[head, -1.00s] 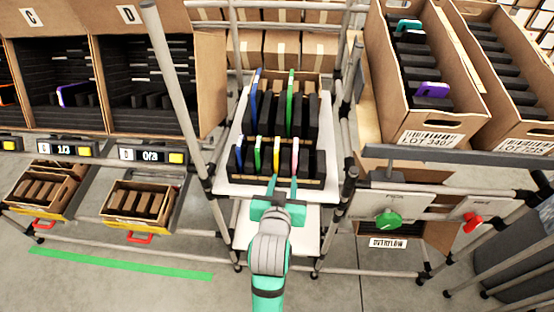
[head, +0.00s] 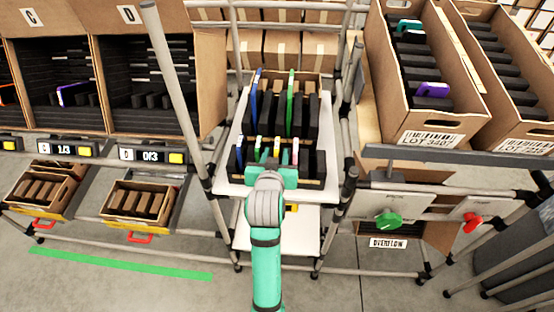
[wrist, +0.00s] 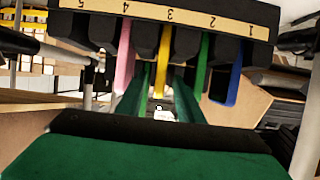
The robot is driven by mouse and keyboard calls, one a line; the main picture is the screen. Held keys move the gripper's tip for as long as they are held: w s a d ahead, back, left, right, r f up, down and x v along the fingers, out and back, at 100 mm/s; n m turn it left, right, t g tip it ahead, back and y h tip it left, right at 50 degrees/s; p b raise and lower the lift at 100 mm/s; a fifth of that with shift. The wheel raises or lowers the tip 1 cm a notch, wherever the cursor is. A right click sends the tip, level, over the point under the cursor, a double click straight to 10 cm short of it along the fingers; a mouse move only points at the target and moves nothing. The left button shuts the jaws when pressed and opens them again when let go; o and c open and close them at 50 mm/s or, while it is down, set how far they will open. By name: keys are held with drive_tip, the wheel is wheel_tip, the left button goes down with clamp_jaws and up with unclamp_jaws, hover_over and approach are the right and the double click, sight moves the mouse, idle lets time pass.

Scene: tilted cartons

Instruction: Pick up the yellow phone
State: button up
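The yellow phone (wrist: 164,58) stands in slot 3 of a black slotted rack (wrist: 150,10), which looks upside down in the wrist view. In the head view only a sliver of the phone (head: 277,146) shows above my gripper. My gripper (head: 275,156) is at the front of the rack with its green fingers apart. In the wrist view the fingers (wrist: 160,98) are on either side of the yellow phone's near end, with visible gaps. I cannot tell how deep the phone sits between them.
A green phone (wrist: 203,66) and a pink phone (wrist: 124,55) stand in the slots beside it, close to the fingers. A blue phone (wrist: 234,75) is in slot 1. A second rack row behind holds a tall green phone (head: 290,100). Rack posts flank the shelf.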

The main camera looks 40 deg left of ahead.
drive_tip(key=shift+x, duration=1.8)
drive_tip(key=shift+r, duration=0.1)
clamp_jaws()
drive_tip(key=shift+r, duration=0.15)
